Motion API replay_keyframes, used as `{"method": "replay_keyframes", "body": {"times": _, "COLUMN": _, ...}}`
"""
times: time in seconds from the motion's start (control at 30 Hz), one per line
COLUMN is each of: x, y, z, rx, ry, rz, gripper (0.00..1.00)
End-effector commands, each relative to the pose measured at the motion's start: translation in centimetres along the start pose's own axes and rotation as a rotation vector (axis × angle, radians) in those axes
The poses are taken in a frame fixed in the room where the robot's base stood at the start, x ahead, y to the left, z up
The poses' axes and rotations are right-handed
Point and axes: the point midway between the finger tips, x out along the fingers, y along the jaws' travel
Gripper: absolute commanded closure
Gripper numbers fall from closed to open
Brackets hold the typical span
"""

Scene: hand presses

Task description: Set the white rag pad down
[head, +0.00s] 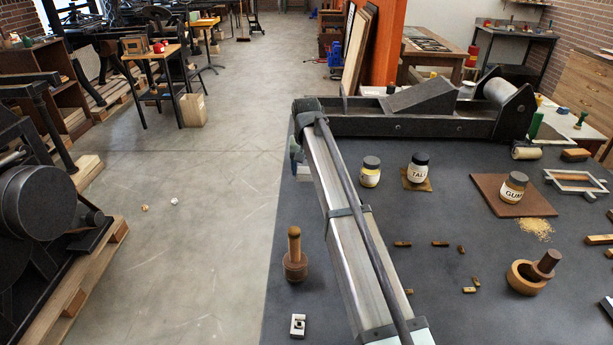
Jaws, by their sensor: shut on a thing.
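My arm runs from the bottom centre up to the table's left edge in the head view. My gripper (295,152) shows only in a small part at the left side of the arm's far end, by the table edge; the arm covers most of it. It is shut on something. A small pale patch (301,172) just below it fits the white rag pad, but its outline is mostly hidden. I cannot tell whether this patch touches the tabletop. No other white rag pad can be made out.
A dark press bed (400,124) spans the table's back. Jars stand mid-table: yellow (370,173), talc (418,170), gum (513,189) on a brown board. A wooden-handled tool (295,258) stands front left. A mortar (528,278) and small type pieces are at right.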

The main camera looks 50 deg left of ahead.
Motion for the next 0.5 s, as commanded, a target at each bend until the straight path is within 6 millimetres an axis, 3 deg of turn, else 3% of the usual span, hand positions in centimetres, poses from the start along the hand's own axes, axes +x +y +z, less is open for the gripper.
{"method": "replay_keyframes", "body": {"times": 0.2, "x": 2.7, "y": 0.0, "z": 0.5, "rx": 0.0, "ry": -0.001, "rz": 0.0, "gripper": 0.64}}
{"method": "replay_keyframes", "body": {"times": 0.5, "x": 3.0, "y": 0.0, "z": 0.5, "rx": 0.0, "ry": 0.0, "rz": 0.0, "gripper": 0.64}}
